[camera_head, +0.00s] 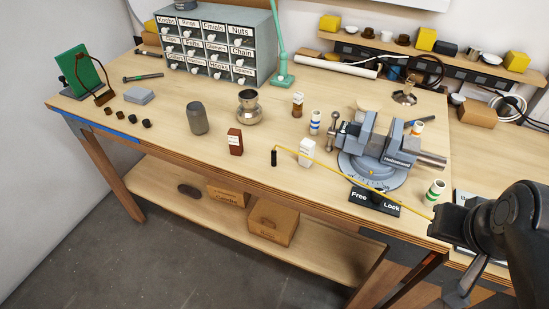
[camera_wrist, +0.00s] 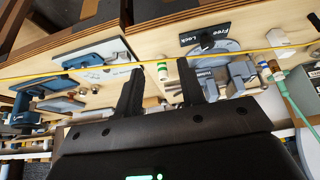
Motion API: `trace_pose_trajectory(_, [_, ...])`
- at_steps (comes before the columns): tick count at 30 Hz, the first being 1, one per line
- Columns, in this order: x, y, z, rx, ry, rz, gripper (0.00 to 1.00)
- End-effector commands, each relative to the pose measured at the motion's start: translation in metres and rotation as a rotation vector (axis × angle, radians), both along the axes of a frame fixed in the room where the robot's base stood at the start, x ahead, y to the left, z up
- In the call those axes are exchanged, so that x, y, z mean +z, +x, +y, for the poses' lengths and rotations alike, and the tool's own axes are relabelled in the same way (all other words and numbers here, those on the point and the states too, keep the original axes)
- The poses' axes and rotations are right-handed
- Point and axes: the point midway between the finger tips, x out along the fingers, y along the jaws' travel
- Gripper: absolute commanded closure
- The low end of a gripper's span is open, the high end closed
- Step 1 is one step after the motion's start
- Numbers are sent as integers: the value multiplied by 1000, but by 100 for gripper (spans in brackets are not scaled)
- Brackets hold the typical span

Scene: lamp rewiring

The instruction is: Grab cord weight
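A small black upright cylinder (camera_head: 274,158) stands near the bench's front edge in the head view; it looks like the cord weight. A thin yellow cord (camera_head: 375,187) runs from its top, right and down, to my gripper (camera_head: 440,219) at the right. In the wrist view my gripper (camera_wrist: 161,74) has its two fingers apart, with nothing clearly held between them. The yellow cord (camera_wrist: 100,69) crosses the wrist view past the fingertips; I cannot tell whether it touches them. The black cylinder is well to the left of my gripper in the head view.
A grey-blue vise (camera_head: 378,140), a Free/Lock plate (camera_head: 374,201) and a green-banded roll (camera_head: 435,191) lie between the bottle and my gripper.

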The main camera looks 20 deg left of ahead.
Motion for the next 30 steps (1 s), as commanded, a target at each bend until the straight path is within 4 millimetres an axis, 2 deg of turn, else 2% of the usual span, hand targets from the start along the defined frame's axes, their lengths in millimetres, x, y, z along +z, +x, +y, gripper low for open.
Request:
trace_pose_trajectory(20, [1,4,2,4,0,3,61])
trace_pose_trajectory(23, [4,16,12,16,0,15,61])
trace_pose_trajectory(26, [9,38,30,35,-2,31,61])
trace_pose_trajectory(30, [12,75,69,65,-8,54,61])
